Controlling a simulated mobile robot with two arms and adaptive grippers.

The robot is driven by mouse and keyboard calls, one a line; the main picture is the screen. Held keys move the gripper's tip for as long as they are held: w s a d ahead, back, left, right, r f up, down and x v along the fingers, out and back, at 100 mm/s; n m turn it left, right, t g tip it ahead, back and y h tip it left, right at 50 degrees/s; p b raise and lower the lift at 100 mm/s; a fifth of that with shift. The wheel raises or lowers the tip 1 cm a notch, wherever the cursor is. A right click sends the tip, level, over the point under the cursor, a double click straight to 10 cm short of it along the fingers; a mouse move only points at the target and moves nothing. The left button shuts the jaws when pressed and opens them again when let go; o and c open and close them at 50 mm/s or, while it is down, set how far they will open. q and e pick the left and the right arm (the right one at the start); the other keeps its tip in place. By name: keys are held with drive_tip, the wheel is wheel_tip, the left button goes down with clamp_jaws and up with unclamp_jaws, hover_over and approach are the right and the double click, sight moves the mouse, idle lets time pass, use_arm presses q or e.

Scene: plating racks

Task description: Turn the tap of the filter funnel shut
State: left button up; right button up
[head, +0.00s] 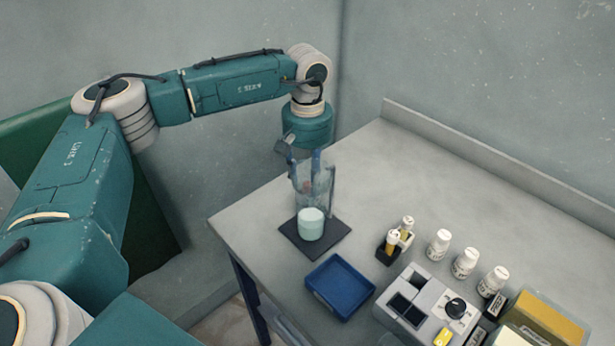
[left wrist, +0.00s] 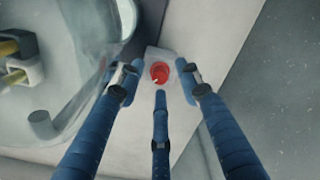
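The filter funnel (head: 323,180) is clear and stands above a pale teal cup (head: 311,225) on a dark square base (head: 292,242). Its red tap (head: 307,187) shows faintly through the fingers in the head view. In the left wrist view the red tap (left wrist: 160,70) is in front of a pale block, between my fingertips. My left gripper (head: 314,180) points down around the funnel; its blue fingers (left wrist: 160,82) are spread, with gaps around the tap. Whether any finger touches the tap cannot be told. My right gripper is out of view.
A blue tray (head: 340,287) lies right of the base, near the table's front edge. The table (head: 400,165) behind is bare.

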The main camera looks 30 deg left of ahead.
use_arm(q)
drive_tip(key=shift+f, duration=0.15)
clamp_jaws()
